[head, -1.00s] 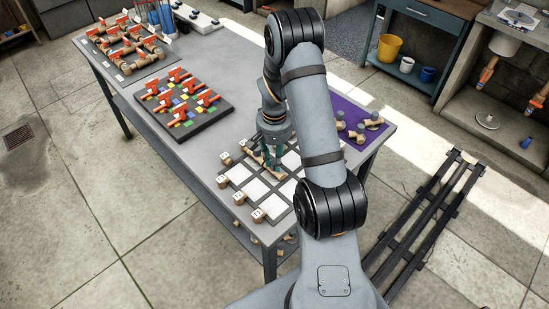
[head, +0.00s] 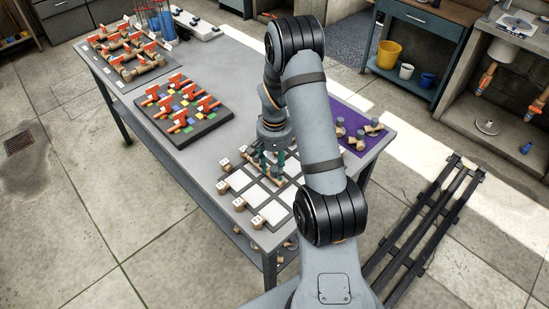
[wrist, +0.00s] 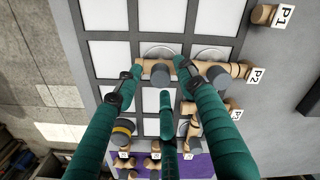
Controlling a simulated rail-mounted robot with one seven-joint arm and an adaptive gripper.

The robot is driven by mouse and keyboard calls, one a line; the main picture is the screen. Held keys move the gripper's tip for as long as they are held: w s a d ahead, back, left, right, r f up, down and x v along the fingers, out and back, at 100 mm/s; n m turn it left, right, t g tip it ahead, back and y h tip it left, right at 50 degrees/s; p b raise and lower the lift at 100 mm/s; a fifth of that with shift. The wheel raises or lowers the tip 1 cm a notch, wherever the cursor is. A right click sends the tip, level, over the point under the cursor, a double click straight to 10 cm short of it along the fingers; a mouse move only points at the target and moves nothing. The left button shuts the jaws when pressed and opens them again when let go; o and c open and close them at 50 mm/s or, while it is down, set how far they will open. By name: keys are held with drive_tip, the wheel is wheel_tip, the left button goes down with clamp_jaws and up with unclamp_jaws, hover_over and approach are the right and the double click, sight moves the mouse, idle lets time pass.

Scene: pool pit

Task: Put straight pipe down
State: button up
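My gripper (wrist: 160,78) has green fingers and is over the grid board (head: 240,178) with white squares. In the wrist view its fingertips stand apart from each other. A tan straight pipe (wrist: 203,66) lies across the board by the P2 label block (wrist: 246,71), below and between the fingers. The fingers cover parts of it, and I cannot tell whether they touch it. Grey round ends (wrist: 160,75) show beside the pipe. In the head view the arm and fingers hide much of this spot.
A dark board with red-handled valves (head: 183,108) is at the table's middle left, with more pipework (head: 125,50) behind it. A purple mat (head: 350,128) with loose fittings is at the right. Label blocks (head: 257,222) line the grid's edge. Bare tabletop lies between the boards.

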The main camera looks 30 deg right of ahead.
sight(275, 169)
drive_tip(key=shift+w+r, duration=0.15)
drive_tip(key=shift+r, duration=0.4)
wheel_tip(275, 169, up, 11)
drive_tip(key=b, duration=0.1)
